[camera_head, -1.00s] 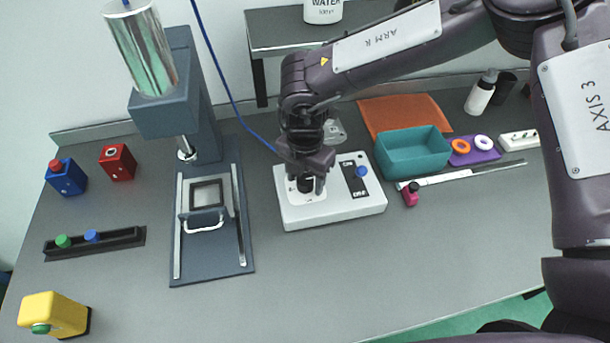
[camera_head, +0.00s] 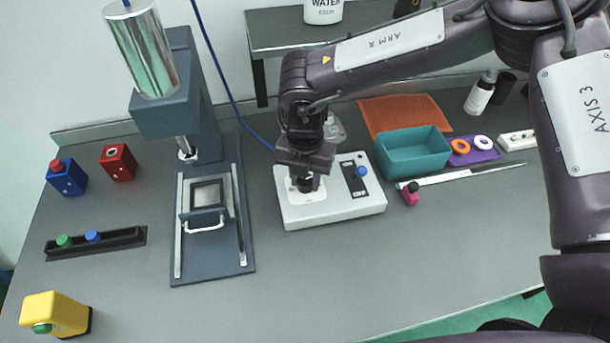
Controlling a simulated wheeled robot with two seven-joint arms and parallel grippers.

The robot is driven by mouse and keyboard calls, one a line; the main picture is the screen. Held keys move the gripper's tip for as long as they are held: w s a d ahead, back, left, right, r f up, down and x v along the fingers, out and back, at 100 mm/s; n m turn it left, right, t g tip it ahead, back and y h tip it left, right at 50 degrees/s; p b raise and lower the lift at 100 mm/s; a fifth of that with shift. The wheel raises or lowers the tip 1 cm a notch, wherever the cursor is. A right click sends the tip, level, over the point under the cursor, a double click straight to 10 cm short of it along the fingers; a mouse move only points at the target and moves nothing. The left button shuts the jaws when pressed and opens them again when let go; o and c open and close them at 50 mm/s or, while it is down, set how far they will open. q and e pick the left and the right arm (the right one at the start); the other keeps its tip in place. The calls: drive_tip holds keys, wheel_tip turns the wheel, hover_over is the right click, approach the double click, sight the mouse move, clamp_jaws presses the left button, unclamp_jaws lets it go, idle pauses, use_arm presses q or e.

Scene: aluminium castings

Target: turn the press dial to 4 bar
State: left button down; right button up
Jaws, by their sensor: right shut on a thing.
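The press dial (camera_head: 306,184) is a black knob on a white plate, on top of the white control box (camera_head: 337,213). My right gripper (camera_head: 306,178) points down over it and is shut on it. The gripper hides most of the dial, and its pointer and scale cannot be read. The box also carries a black panel with a blue knob (camera_head: 361,172). The press (camera_head: 180,105), with a silver cylinder and a framed slide with a handle, stands left of the box. My left gripper is not in view.
A teal bin (camera_head: 413,153), an orange mat (camera_head: 405,115) and a long ruler-like strip (camera_head: 475,174) lie right of the box, with a small pink item (camera_head: 410,194). Blue, red and yellow button boxes stand at left.

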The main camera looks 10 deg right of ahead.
drive_tip(key=n, duration=0.4)
drive_tip(key=shift+w+r+n, duration=0.1)
drive_tip(key=shift+n, duration=2.1)
drive_tip(key=o, duration=1)
drive_tip(key=shift+c, duration=0.2)
drive_tip(key=shift+r, duration=0.1)
drive_tip(key=shift+r+b, duration=0.3)
drive_tip(key=shift+r, duration=0.05)
wheel_tip(320, 180, up, 7)
drive_tip(key=shift+f+b, duration=0.1)
drive_tip(key=shift+b, duration=0.6)
